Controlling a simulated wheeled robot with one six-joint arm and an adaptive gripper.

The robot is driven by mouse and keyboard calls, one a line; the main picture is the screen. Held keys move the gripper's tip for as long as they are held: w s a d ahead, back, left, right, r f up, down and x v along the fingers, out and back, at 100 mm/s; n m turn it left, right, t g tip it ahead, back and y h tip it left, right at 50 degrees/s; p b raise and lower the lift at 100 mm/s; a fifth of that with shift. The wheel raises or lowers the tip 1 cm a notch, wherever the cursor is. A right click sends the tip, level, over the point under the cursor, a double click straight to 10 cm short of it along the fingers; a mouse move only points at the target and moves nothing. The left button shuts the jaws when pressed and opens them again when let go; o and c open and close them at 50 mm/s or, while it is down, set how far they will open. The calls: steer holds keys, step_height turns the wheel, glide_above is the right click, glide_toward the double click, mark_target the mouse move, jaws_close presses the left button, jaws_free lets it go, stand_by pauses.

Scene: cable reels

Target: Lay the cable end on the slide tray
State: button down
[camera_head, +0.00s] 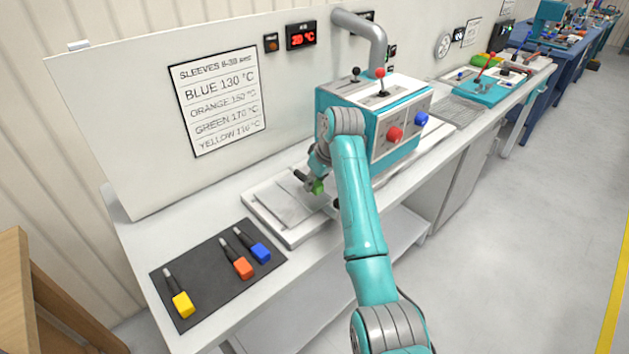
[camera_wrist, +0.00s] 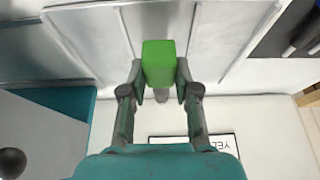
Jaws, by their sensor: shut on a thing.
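My gripper (camera_wrist: 160,88) is shut on the green block of a cable end (camera_wrist: 158,62), with one finger on each side of it. In the head view the green cable end (camera_head: 317,187) shows at the tip of my arm, over the slide tray (camera_head: 283,205). Its dark cable part points to the upper left there. The tray is a pale grey plate in a white frame on the bench, and it also shows in the wrist view (camera_wrist: 225,40). I cannot tell whether the cable end touches the tray.
A dark mat (camera_head: 209,281) at the left holds cable ends with yellow (camera_head: 183,304), orange (camera_head: 243,268) and blue (camera_head: 260,252) blocks. A teal and white machine (camera_head: 350,98) with levers stands right of the tray. A sleeve temperature sign (camera_head: 218,100) hangs behind.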

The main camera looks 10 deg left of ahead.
steer(key=shift+f, duration=1.6)
steer(key=c, duration=0.8)
jaws_free()
steer(key=shift+o, duration=0.2)
steer(key=v, duration=1.2)
